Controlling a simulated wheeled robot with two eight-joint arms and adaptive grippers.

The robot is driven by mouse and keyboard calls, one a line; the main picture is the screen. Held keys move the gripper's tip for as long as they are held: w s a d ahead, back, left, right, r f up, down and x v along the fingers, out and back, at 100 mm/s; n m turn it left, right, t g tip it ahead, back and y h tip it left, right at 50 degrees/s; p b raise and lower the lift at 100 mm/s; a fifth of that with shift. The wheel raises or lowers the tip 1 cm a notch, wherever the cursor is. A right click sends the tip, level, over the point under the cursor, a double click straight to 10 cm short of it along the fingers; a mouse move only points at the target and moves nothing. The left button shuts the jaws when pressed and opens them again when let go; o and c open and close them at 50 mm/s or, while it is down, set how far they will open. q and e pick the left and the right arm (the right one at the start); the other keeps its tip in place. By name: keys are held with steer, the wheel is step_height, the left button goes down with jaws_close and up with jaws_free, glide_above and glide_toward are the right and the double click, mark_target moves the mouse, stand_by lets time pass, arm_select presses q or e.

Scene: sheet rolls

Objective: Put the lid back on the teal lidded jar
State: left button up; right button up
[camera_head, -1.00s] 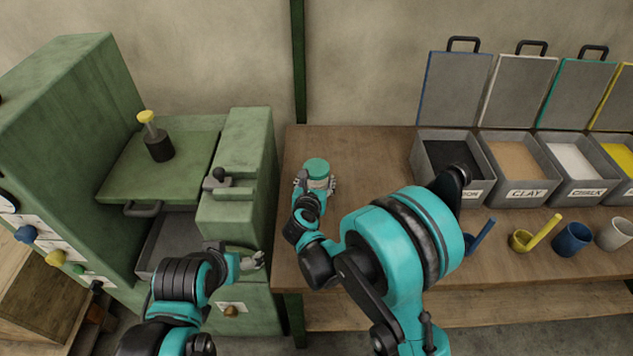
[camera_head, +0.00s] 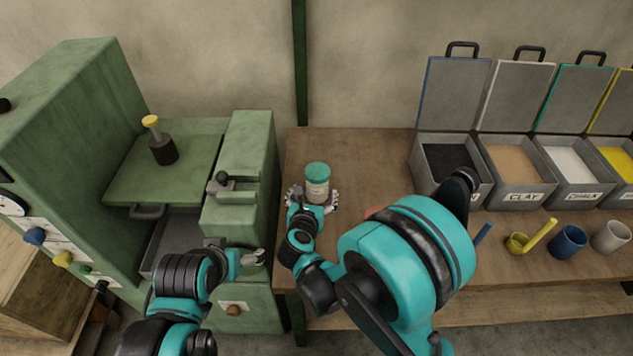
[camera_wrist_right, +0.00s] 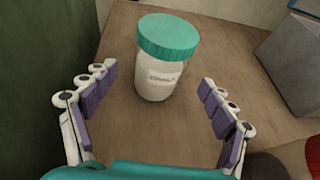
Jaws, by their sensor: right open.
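The jar (camera_head: 317,190) has a pale body with a label and stands upright on the wooden table. In the right wrist view the jar (camera_wrist_right: 160,82) and lid (camera_wrist_right: 168,36) stand just ahead, between the spread fingers. My right gripper (camera_head: 313,198) is open, on the near side of the jar, with a clear gap on both sides in the right wrist view (camera_wrist_right: 157,82). My left gripper (camera_head: 254,257) is beside the green machine's front, away from the jar; its jaws are too small to read.
The green machine (camera_head: 240,155) stands left of the table (camera_head: 365,155). Open-lidded grey bins (camera_head: 515,186) stand to the right. A yellow scoop (camera_head: 540,236), a blue cup (camera_head: 569,241) and a pale cup (camera_head: 611,236) are at front right. A reddish object (camera_head: 373,211) is partly hidden behind my right arm.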

steer(key=p+v, duration=0.1)
steer(key=v, duration=0.4)
steer(key=shift+s, duration=0.15)
step_height(320, 180, up, 21)
steer(key=d+n+t+y, duration=0.1)
steer(key=n+t+y, duration=0.5)
steer(key=n, duration=1.6)
steer(key=s+d+f+n+g+h, duration=0.3)
steer(key=s+d+f+n+g, duration=0.9)
steer(key=s+d, duration=0.5)
step_height(320, 180, down, 2)
steer(key=d+n, duration=0.1)
steer(key=n, duration=0.2)
steer(key=shift+s+d+f+n+h, duration=0.25)
steer(key=shift+s+n+h, duration=0.05)
steer(key=shift+n+h, duration=0.1)
